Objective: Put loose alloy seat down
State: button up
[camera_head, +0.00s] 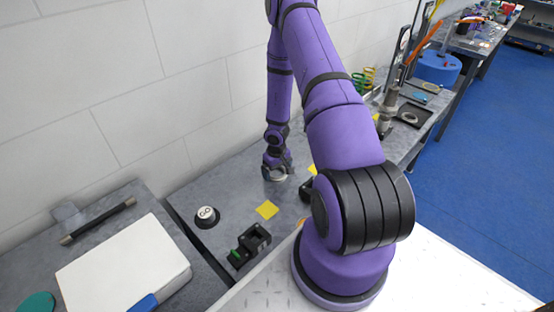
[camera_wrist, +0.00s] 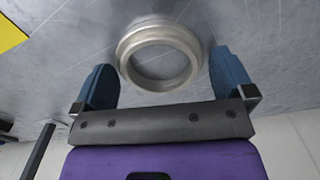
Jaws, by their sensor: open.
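The alloy seat (camera_wrist: 124,57) is a silvery ring with a stepped rim and an open centre. In the wrist view it lies on the grey bench top (camera_wrist: 250,25). My gripper (camera_wrist: 162,72) is open, with one blue finger on each side of the ring and a visible gap at both. In the head view my gripper (camera_head: 276,174) is low over the bench near the wall, and the ring (camera_head: 280,178) shows only as a small pale patch beneath it.
A yellow square (camera_head: 267,210) lies on the bench in front of my gripper. A round white-topped piece (camera_head: 206,214) and a black holder with a green part (camera_head: 249,246) stand to the left. A white box (camera_head: 122,270) is further left. Bare bench surrounds the ring.

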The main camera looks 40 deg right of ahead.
jog(key=w+a+r+t, duration=0.2)
jog(key=w+r, duration=0.1)
jog(key=r, duration=0.7)
jog(key=w+a+r+n+t+h, duration=0.1)
jog(key=w+r, duration=0.1)
jog(key=r, duration=0.7)
jog(key=w+a+r+t, duration=0.2)
jog(key=w+r, duration=0.1)
jog(key=r, duration=0.7)
jog(key=s+a+r+n+t+y, duration=0.2)
jog(key=a+r, duration=1)
jog(key=r, duration=0.3)
jog(key=s+a+r+y, duration=0.1)
jog(key=s+a+r, duration=0.7)
jog(key=s+r, duration=0.3)
jog(key=s+r+m+g+h, duration=0.1)
jog(key=s+h, duration=0.1)
jog(key=s, duration=1.4)
jog(key=shift+s+d+r+m+g, duration=0.3)
jog(key=shift+r+g, duration=0.05)
jog(key=shift+g, duration=0.05)
